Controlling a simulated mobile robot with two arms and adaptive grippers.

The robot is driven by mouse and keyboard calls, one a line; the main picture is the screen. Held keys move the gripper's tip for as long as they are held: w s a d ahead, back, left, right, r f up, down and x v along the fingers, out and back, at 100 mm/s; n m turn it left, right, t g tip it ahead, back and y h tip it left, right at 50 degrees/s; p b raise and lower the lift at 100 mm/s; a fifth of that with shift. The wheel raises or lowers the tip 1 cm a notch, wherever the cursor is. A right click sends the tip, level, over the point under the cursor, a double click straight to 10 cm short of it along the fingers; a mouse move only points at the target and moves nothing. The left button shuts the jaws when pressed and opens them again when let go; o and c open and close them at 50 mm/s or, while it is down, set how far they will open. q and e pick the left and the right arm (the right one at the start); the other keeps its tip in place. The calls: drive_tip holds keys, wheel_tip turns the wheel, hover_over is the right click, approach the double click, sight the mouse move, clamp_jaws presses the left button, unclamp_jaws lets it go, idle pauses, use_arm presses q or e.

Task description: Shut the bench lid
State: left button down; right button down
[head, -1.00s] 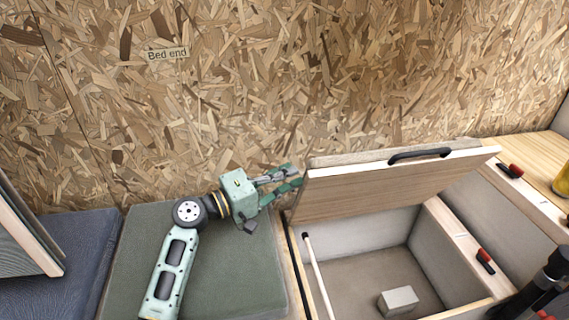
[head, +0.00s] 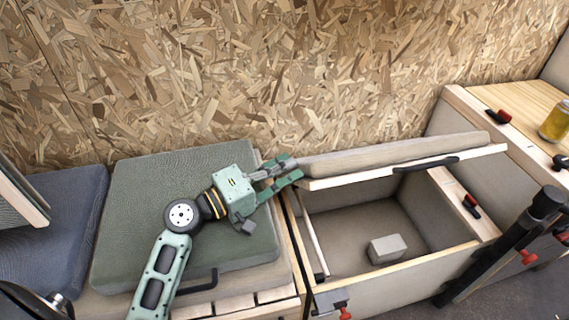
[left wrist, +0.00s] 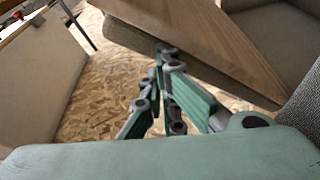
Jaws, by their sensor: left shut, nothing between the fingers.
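The bench lid (head: 390,169) is partly open, tilted low over the box, with a grey cushioned top and a black handle (head: 426,164) on its front edge. The open bench box (head: 400,284) shows under it. My left gripper (head: 296,168) is at the lid's left end, shut and holding nothing. It overlaps the lid's corner in the head view; whether it touches is hard to tell. In the left wrist view the fingers (left wrist: 165,52) are together near the lid's wooden underside (left wrist: 215,40). My right gripper is out of view.
A pale block (head: 387,249) lies inside the box, and a pale rod (head: 314,240) stands along its left side. A green cushion (head: 185,165) lies left of the box. A black bar clamp (head: 515,240) stands at the right. A yellow jar (head: 556,122) sits on the worktop.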

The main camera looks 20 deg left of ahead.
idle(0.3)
use_arm(q)
drive_tip(key=v, duration=1.2)
drive_tip(key=shift+s+f, duration=0.1)
drive_tip(key=shift+f, duration=0.05)
